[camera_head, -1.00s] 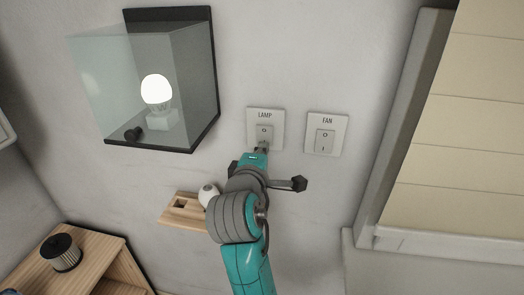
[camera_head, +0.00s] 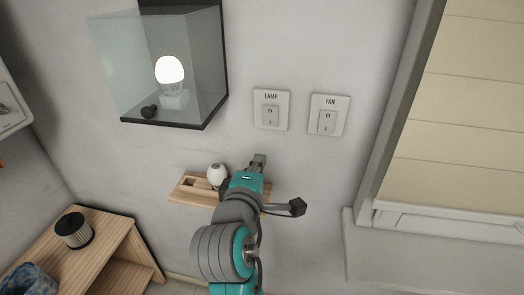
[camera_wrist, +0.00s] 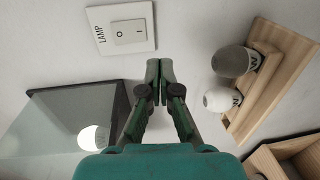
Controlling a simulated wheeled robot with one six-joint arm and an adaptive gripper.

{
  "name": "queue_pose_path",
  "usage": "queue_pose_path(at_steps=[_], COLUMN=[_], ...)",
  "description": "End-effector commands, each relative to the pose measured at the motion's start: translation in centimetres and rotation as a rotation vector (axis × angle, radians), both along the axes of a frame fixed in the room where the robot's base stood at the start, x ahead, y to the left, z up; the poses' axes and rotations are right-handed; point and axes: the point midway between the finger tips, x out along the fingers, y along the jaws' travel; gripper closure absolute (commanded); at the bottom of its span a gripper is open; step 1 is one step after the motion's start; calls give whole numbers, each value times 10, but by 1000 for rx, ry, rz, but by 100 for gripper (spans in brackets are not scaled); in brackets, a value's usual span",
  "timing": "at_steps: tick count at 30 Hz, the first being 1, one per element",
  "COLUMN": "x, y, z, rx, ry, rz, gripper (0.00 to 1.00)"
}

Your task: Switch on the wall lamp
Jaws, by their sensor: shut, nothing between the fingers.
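The wall lamp is a white bulb (camera_head: 170,70), glowing bright inside a glass-sided case (camera_head: 205,70) on the wall. The switch plate marked LAMP (camera_head: 271,110) is on the wall right of the case. Its rocker, with O and I marks, also shows in the wrist view (camera_wrist: 130,32). My gripper (camera_head: 258,160) is shut and empty, below the LAMP plate and apart from it. In the wrist view its closed fingertips (camera_wrist: 159,68) point toward the wall, beside the plate.
A switch plate marked FAN (camera_head: 328,115) is right of the LAMP plate. A small wooden shelf (camera_head: 190,190) holding bulbs (camera_wrist: 230,62) is close to my gripper. A wooden cabinet (camera_head: 110,240) with a dark-topped cylinder (camera_head: 73,230) stands lower left. A window frame (camera_head: 385,130) is at right.

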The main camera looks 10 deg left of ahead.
Motion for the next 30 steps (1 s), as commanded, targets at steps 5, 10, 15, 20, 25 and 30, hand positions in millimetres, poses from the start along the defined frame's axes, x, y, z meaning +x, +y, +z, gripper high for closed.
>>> queue_pose_path(at_steps=[5,10,15,20,25,30], x=[-16,-18,-18,-18,-18,-22], y=[1,1,1,1,-5,-29], z=[-2,-3,-2,-3,-15,-62], rx=[0,0,0,0,7,46], ry=[1,1,1,1,4,11], rz=[1,0,0,0,4,24], gripper=[100,100,100,100,100,100])
